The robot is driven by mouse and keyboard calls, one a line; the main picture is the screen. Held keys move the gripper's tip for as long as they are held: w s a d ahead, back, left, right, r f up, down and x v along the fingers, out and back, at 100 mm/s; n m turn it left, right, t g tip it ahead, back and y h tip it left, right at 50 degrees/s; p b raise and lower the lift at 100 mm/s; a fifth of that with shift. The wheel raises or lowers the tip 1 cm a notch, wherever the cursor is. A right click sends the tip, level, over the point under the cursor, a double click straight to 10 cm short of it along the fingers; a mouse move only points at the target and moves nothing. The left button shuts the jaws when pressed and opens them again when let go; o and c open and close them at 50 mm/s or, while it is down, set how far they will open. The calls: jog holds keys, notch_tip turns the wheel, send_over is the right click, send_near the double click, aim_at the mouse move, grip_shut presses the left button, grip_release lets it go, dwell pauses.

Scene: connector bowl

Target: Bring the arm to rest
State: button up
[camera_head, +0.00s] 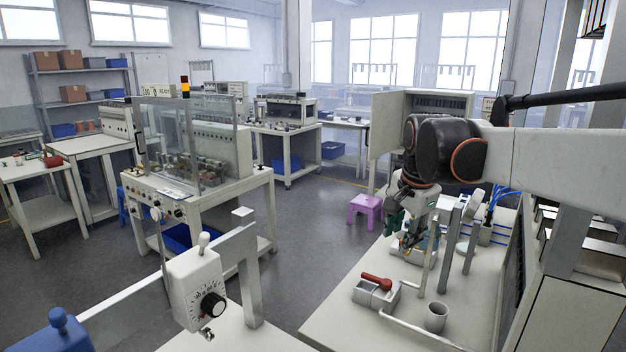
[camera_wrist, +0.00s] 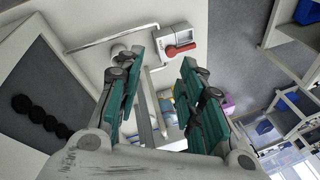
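My gripper (camera_head: 404,240) hangs from my arm above the light workbench (camera_head: 345,322) at the right of the head view. In the wrist view my gripper (camera_wrist: 163,62) shows its two teal-padded fingers spread well apart. Nothing is visible held between them. The fingertips point toward the bench, and bench fittings show beyond the gap. In the head view part of the gripper blends with the posts and fittings behind it, so its exact height over the bench is unclear.
A small box with a red handle (camera_head: 377,284) and a grey cup (camera_head: 436,317) stand on the bench. Upright metal posts (camera_head: 472,240) stand close to the gripper. A purple stool (camera_head: 366,207) is on the floor beyond. Open floor lies left of the bench.

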jog(key=s+f+n+t, duration=0.1)
jog(key=s+f+n, duration=0.2)
jog(key=s, duration=0.6)
jog(key=s+f+n+t, duration=0.1)
jog(key=s+f+n, duration=0.3)
jog(key=s, duration=0.5)
jog(key=s+f+n+t, duration=0.1)
jog(key=s+f+n, duration=0.2)
jog(key=s, duration=0.6)
jog(key=shift+d+f+n+t+b, duration=0.3)
jog(key=shift+f+n+b, duration=0.1)
jog(key=shift+n, duration=0.6)
